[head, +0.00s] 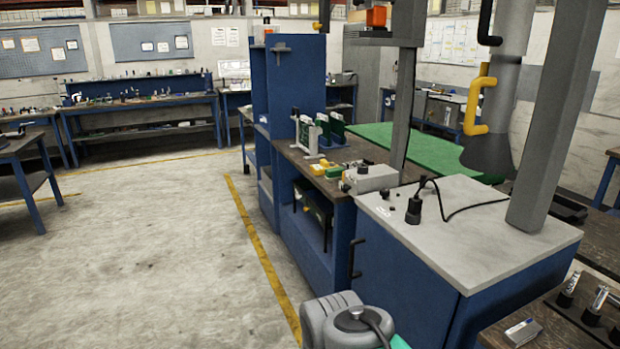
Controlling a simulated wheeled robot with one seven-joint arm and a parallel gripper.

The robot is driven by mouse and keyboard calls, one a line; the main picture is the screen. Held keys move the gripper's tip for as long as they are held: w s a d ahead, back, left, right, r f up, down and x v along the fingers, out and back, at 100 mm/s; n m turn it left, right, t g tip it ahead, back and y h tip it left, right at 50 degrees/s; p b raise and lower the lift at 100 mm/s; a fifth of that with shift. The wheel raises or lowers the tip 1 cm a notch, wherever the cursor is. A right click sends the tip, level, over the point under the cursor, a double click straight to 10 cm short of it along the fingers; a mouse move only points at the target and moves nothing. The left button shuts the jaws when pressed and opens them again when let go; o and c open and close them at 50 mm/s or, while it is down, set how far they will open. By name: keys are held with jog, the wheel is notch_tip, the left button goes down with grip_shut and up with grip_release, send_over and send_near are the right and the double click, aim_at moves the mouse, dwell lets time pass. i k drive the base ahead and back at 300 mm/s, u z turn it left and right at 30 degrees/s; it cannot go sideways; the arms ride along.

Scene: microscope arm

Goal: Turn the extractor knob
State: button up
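The extractor is a grey vertical duct (506,75) with a dark flared hood (489,158) at its lower end, at the upper right of the head view. A yellow bent handle (480,100) sticks out from the duct's left side. A black handle (486,22) sits higher up, near the top edge. I cannot tell which of these parts is the extractor knob. My gripper is not in view. A grey rounded part, which looks like my own arm, shows at the bottom edge.
A blue cabinet with a pale top (455,228) stands in front of the extractor, carrying a black plug-like device (414,208) with a cable. A thick grey post (556,110) rises from its right side. A green mat (385,133) lies behind. The floor (140,250) at left is clear.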

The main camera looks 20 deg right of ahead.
aim_at(385, 192)
jog(key=u, duration=0.45)
jog(key=i, duration=1.65)
jog(key=z, duration=0.35)
jog(key=i, duration=0.95)
jog(key=z, duration=0.7)
